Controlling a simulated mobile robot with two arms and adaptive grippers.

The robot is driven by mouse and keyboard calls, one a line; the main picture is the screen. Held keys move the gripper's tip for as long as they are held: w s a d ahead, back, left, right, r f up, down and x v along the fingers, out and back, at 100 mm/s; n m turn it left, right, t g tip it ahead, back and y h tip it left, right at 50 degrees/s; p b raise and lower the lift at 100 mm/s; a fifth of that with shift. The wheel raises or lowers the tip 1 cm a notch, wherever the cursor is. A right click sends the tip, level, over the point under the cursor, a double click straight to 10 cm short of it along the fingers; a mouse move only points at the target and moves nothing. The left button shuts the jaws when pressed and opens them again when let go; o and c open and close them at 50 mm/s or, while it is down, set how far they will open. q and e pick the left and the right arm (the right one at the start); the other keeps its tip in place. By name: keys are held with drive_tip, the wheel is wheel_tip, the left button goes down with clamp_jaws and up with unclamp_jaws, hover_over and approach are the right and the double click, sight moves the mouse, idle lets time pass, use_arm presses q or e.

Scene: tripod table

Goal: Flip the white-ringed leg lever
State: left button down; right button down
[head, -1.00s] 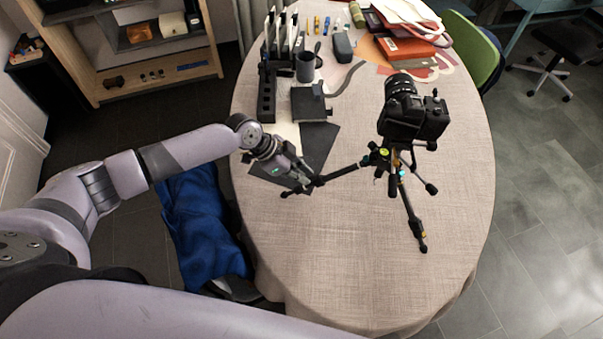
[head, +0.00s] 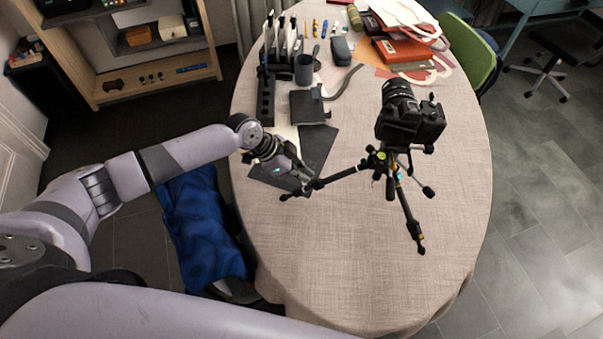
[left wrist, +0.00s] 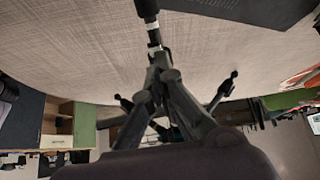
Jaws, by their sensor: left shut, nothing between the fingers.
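A black tripod (head: 378,160) stands on the oval table with a black camera (head: 410,120) on top. One leg (head: 342,174) reaches left to my left gripper (head: 306,182). In the left wrist view this dark leg (left wrist: 147,10) comes down from the top edge and carries a white ring (left wrist: 154,38). My left gripper's fingers (left wrist: 164,74) are shut with nothing between them, close to the ring; I cannot tell whether they touch the leg. The lever itself cannot be made out, and the fingers hide part of the leg. My right gripper is not in view.
The cloth-covered table (head: 350,270) is clear in front of the tripod. A dark sheet (head: 318,142) lies behind my left gripper. A grey mug (head: 304,68), a black rack (head: 266,95) and orange boxes (head: 402,50) stand at the back. A green chair (head: 470,50) is at the right.

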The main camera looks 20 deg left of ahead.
use_arm(q)
drive_tip(key=shift+d+r, duration=0.1)
idle(0.3)
drive_tip(key=shift+w+d+r+p, duration=0.1)
drive_tip(key=shift+d+r+p, duration=0.1)
drive_tip(key=shift+r+p, duration=0.1)
drive_tip(key=shift+w+d+r, duration=0.15)
drive_tip(key=shift+d+r, duration=0.1)
drive_tip(key=shift+d, duration=0.1)
idle(0.4)
drive_tip(key=c, duration=2.4)
unclamp_jaws()
drive_tip(key=c, duration=2.1)
unclamp_jaws()
drive_tip(key=shift+r+p, duration=0.15)
drive_tip(key=shift+p, duration=0.15)
drive_tip(key=p+v, duration=0.4)
drive_tip(key=v, duration=0.1)
drive_tip(key=shift+a+r, duration=0.25)
drive_tip(key=shift+r, duration=0.05)
